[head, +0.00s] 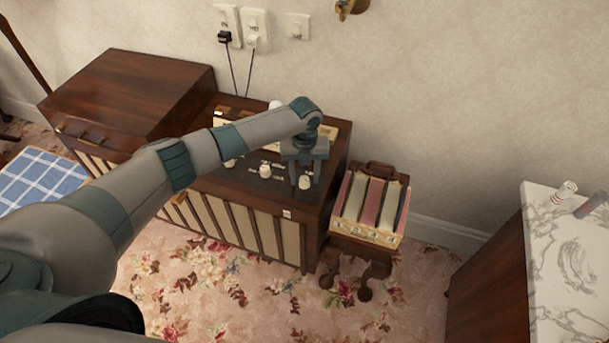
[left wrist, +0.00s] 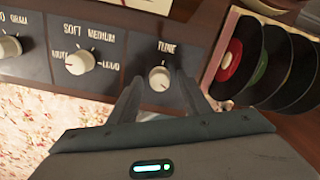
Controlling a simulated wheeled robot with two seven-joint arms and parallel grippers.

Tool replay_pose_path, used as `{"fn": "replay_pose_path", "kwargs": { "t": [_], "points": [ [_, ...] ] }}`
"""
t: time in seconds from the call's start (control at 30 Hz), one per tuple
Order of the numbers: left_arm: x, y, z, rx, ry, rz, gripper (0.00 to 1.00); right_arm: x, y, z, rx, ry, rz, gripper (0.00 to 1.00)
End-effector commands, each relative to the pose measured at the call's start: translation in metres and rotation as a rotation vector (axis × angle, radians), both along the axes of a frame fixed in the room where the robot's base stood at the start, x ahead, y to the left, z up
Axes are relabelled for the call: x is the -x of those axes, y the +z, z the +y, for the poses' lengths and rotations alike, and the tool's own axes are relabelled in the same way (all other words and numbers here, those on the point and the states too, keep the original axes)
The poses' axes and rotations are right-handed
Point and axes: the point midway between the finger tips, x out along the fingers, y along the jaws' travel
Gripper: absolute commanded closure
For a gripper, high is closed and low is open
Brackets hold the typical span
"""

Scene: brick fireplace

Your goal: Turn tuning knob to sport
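The tuning knob (left wrist: 159,78) is a round cream knob on a dark panel, under a label that seems to read "TUNE" in the left wrist view. It also shows at the right end of the radio's panel in the head view (head: 305,182). My left gripper (head: 304,176) is over this knob, fingers pointing down. In the left wrist view its two fingers (left wrist: 158,92) stand apart, with the knob showing between and just past their tips. I see no clear contact. No "sport" marking is legible. My right gripper is not in view.
Other cream knobs (left wrist: 80,62) sit left on the panel of the wooden radio cabinet (head: 325,218). A record case (head: 368,236) stands close on its right. A dark wooden box (head: 135,90) is at left, and a marble-topped cabinet (head: 570,250) at far right.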

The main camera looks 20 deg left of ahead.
Motion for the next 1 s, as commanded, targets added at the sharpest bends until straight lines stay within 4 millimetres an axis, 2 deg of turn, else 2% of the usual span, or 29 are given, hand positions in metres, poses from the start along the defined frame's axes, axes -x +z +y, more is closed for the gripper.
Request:
{"fn": "replay_pose_path", "kwargs": {
  "t": [0.27,0.47,0.67,1.0],
  "points": [
    [0.000,0.001,0.000,-0.001,0.000,0.001,0.56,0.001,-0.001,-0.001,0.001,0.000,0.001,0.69],
    [0.000,0.014,0.000,0.001,0.000,0.000,0.56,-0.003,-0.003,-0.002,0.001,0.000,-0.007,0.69],
    [-0.001,0.044,0.000,0.000,0.000,-0.003,0.56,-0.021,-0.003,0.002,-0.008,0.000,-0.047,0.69],
    [0.000,0.112,0.000,0.000,0.000,-0.003,0.56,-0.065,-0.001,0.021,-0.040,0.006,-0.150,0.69]
  ]
}}
